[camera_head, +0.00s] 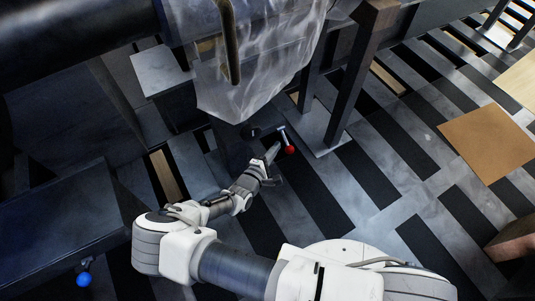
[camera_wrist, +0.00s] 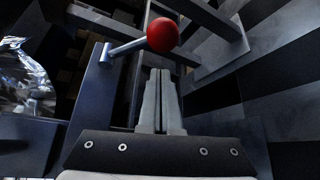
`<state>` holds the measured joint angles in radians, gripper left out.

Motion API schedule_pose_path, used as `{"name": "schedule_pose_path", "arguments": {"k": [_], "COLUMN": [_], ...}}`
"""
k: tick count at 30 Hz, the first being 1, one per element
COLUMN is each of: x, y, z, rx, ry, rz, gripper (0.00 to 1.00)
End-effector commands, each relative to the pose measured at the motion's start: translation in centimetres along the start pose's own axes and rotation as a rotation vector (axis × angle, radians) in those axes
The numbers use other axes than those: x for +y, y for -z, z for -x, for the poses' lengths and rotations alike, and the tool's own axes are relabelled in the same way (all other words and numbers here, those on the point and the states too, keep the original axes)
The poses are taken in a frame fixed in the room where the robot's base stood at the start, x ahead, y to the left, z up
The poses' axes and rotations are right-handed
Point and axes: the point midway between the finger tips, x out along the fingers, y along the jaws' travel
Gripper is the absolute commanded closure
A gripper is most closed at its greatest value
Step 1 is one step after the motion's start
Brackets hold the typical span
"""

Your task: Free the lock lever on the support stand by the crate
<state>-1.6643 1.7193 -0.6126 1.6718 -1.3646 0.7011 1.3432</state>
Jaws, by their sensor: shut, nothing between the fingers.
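The lock lever is a short metal rod with a red ball knob (camera_head: 290,150) at its end, below the plastic-draped part in the head view. In the wrist view the red knob (camera_wrist: 162,35) is at top centre, and its silver rod (camera_wrist: 124,49) runs left to a dark upright of the stand (camera_wrist: 91,90). My gripper (camera_head: 274,150) is just left of the knob in the head view. In the wrist view my gripper (camera_wrist: 160,76) has its fingers together, empty, pointing at the knob from below. I cannot tell whether they touch it.
Clear plastic sheeting (camera_head: 255,65) hangs above the lever. A brown post (camera_head: 355,75) stands to its right. A second lever with a blue knob (camera_head: 84,280) is at lower left. A flat tan panel (camera_head: 490,143) lies right on the striped floor. A wooden box edge (camera_head: 515,240) shows at lower right.

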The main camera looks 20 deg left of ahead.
Motion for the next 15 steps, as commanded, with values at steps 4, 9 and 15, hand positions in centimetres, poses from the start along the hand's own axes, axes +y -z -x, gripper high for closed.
{"name": "schedule_pose_path", "arguments": {"k": [4, 9, 15], "x": [0.0, 0.1, 0.1], "y": [-1.3, -2.0, -2.1], "z": [0.5, 0.7, 0.8], "rx": [0.000, 0.000, 0.000], "ry": [-0.001, 0.000, 0.000], "rz": [0.001, -0.001, -0.001], "gripper": [1.00, 1.00, 1.00]}}
